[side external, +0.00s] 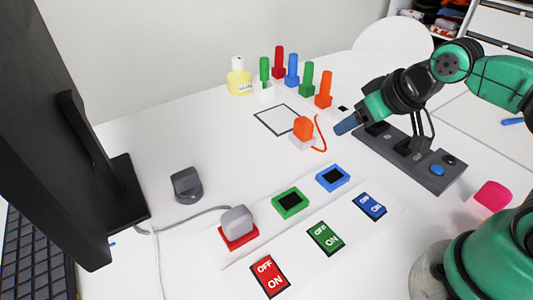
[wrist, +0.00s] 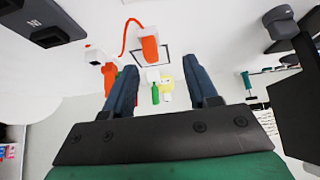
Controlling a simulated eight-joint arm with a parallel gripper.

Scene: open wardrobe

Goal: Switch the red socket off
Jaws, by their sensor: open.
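The red socket (side external: 240,243) lies on the white table in the side external view, with a grey plug (side external: 236,221) seated on it and a cable running left. In front of it is the red switch (side external: 270,277), marked OFF at the top and ON at the bottom. Which side is pressed is too small to tell. My gripper (side external: 346,125) is high and to the right, above the far part of the table, well apart from the red switch. In the wrist view my gripper (wrist: 164,82) has its two fingers spread, with nothing between them.
A green socket (side external: 290,202), blue socket (side external: 333,178), green switch (side external: 325,238) and blue switch (side external: 370,206) lie nearby. A monitor (side external: 65,130) stands left. A grey control box (side external: 410,155) sits right. Several coloured pegs (side external: 292,70) and a glue bottle (side external: 239,77) stand at the back.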

